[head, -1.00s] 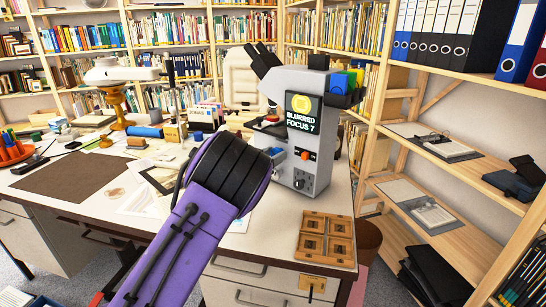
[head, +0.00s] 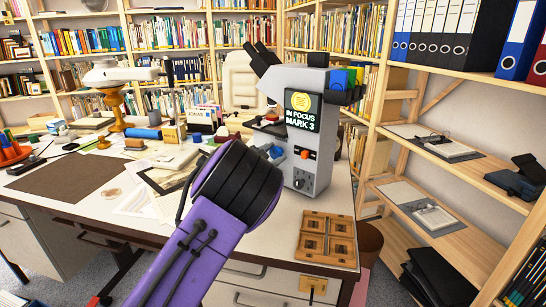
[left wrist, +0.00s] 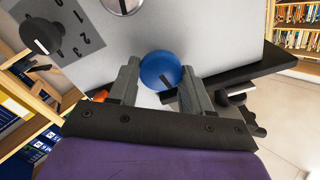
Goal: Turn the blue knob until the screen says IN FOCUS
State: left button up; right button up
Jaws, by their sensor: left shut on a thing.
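The grey instrument (head: 308,150) stands on the desk and has two dark eyepieces. Its screen (head: 301,111) reads IN FOCUS, MARK 3, below a yellow disc. My right gripper is not in view.
An orange knob (head: 305,154) sits on the instrument's front. A numbered dial with a dark knob (left wrist: 41,33) shows in the left wrist view. A wooden slide tray (head: 326,239) lies in front of the instrument. Papers, boxes and books crowd the desk's left and back.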

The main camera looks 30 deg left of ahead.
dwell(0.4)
pick_arm(q)
jog(key=o, duration=1)
jog(key=shift+s, duration=0.15)
jog(key=s, duration=0.7)
jog(key=s+a, duration=0.1)
jog(key=s, duration=0.2)
jog(key=shift+s+b, duration=0.15)
jog(key=shift+b, duration=0.2)
